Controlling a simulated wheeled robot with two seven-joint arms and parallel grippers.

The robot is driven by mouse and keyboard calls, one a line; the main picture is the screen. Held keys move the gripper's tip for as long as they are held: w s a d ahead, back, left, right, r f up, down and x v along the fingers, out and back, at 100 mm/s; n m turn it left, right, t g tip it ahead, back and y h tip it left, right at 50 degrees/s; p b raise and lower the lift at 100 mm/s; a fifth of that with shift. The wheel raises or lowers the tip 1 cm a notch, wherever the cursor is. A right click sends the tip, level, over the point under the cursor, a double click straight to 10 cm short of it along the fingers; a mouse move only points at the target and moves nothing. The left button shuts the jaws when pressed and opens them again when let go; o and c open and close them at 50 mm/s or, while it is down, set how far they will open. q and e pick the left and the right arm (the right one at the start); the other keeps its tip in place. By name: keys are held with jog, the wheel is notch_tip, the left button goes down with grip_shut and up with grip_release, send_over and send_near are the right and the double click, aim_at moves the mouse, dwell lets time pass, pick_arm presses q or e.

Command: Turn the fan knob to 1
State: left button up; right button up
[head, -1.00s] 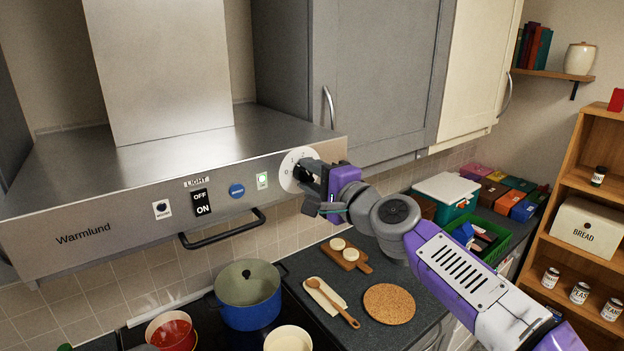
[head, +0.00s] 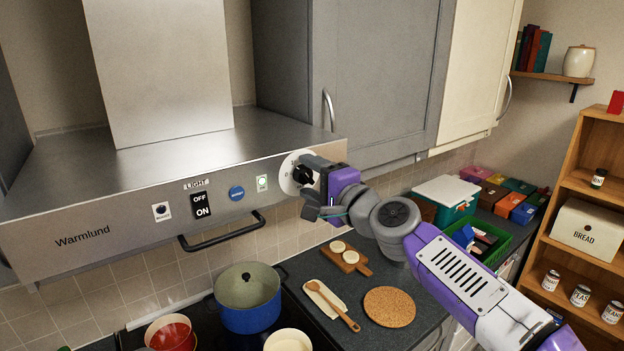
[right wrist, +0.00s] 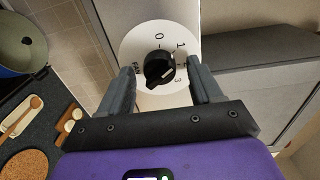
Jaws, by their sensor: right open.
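The fan knob (head: 302,174) is black and sits on a round white dial (head: 287,178) at the right end of the hood's front panel. In the right wrist view the knob (right wrist: 160,69) shows between the fingertips, with 0, 1 and 3 readable on the dial (right wrist: 135,47). Which number the knob points to is hard to tell. My right gripper (head: 311,190) is open just right of the dial, its fingers on either side of the knob. In the wrist view the gripper (right wrist: 160,72) shows gaps between both fingers and the knob. My left gripper is out of view.
The steel hood (head: 120,215) also carries a light switch (head: 201,204), a blue badge, a small green-lit button (head: 262,183) and a black handle bar (head: 222,234). A grey cabinet (head: 375,80) hangs close above my right gripper. A blue pot (head: 250,310) stands below.

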jog(key=b+v, duration=0.2)
jog(key=v, duration=0.5)
jog(key=shift+s+d, duration=0.2)
jog(key=shift+s, duration=0.05)
